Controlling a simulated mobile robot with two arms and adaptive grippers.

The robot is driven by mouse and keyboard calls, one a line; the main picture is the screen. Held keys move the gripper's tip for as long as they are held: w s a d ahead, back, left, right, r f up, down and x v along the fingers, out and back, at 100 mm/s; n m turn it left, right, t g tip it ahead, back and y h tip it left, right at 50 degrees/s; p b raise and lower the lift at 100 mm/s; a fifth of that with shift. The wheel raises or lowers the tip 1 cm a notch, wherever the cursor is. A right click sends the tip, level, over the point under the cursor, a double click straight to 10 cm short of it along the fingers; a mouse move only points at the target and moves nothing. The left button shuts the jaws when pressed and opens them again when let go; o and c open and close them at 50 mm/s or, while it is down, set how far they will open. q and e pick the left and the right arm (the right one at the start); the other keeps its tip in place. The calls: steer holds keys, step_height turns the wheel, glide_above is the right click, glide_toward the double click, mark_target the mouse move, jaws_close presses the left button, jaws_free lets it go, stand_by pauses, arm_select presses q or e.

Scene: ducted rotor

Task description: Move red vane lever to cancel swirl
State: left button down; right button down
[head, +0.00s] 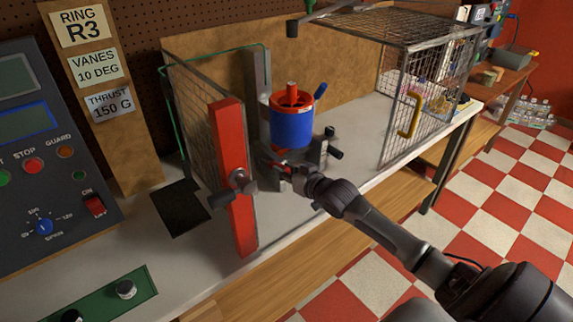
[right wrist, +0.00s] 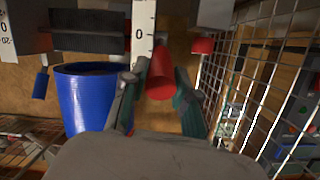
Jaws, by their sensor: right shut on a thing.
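The blue rotor duct (head: 291,128) stands upright on its stand, with a red hub (head: 292,97) rising from its top. In the right wrist view the duct (right wrist: 88,100) is left of my fingers. My right gripper (head: 284,172) is low at the near side of the duct. In the right wrist view its fingers (right wrist: 157,95) are shut on the red vane lever (right wrist: 160,75), one on each side. In the head view the fingers mostly hide the lever. A pale scale marked 0 (right wrist: 143,30) shows behind the lever. My left gripper is not in view.
A red upright post (head: 230,180) with a dark handle stands left of the duct. A control panel (head: 45,150) is at left; a sign reads VANES 10 DEG (head: 95,68).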

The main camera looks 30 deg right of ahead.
steer(key=shift+w+r, duration=0.2)
steer(key=shift+r, duration=0.55)
steer(key=c, duration=1.2)
jaws_free()
steer(key=shift+o, duration=1.6)
steer(key=shift+f, duration=0.15)
steer(key=shift+s+f, duration=0.1)
steer(key=shift+s, duration=0.25)
steer(key=a+v, duration=0.1)
steer(key=v, duration=1)
steer(key=shift+s+d, duration=0.2)
steer(key=shift+d, duration=0.25)
